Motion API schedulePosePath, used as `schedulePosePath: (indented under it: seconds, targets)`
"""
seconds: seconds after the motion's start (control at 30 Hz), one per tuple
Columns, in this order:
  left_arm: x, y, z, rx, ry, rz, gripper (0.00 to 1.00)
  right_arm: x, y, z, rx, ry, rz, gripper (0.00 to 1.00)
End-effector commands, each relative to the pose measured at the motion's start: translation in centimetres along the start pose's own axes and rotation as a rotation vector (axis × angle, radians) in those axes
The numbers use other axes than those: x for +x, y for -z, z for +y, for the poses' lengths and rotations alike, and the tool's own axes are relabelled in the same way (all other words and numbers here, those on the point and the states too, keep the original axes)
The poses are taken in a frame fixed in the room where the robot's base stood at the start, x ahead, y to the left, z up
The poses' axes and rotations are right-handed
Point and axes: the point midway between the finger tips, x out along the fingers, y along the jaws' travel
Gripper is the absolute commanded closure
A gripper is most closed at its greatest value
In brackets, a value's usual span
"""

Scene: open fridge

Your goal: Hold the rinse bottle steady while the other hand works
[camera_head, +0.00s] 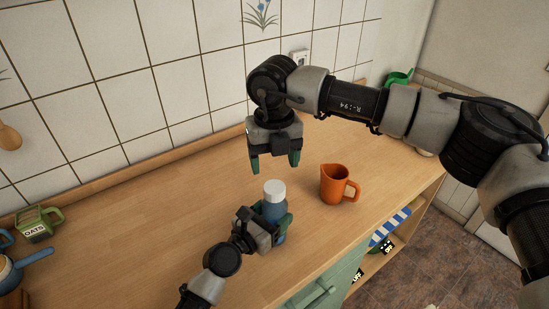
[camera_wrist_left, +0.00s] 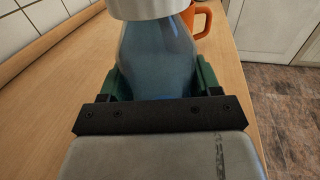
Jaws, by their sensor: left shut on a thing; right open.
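The rinse bottle (camera_head: 274,200) is blue with a white cap and stands upright on the wooden counter. My left gripper (camera_head: 276,222) is shut on its body, with the green fingers on either side. In the left wrist view the blue bottle (camera_wrist_left: 158,62) fills the space between the fingers (camera_wrist_left: 160,80), and its white cap is cut off by the top edge. My right gripper (camera_head: 274,162) is open and empty, pointing down above and just behind the bottle's cap, apart from it. The bottle's base is partly hidden by my left gripper.
An orange jug (camera_head: 335,185) stands on the counter (camera_head: 150,230) just right of the bottle. A green oats mug (camera_head: 38,224) and a blue-handled pan (camera_head: 30,259) are at the far left. A green item (camera_head: 398,77) is at the back right. The counter left of the bottle is clear.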

Motion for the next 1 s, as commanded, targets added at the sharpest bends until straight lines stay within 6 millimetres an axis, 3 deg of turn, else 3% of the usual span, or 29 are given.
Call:
schedulePosePath:
  seconds: [0.3,0.5,0.77,1.0]
  targets:
    - [0.0,-0.1,0.0,0.0,0.0,-0.001,1.0,0.0,0.0,0.0,0.717,0.0,-0.001,0.3]
    - [0.0,-0.1,0.0,0.0,0.0,-0.001,1.0,-0.1,0.0,-0.1,1.048,0.0,-0.002,0.3]
    - [0.0,-0.1,0.0,0.0,0.0,-0.001,1.0,0.5,0.0,-0.1,1.205,0.001,0.0,0.3]
    - [0.0,-0.1,0.0,0.0,0.0,-0.001,1.0,3.9,0.0,-0.1,1.207,0.002,0.002,0.3]
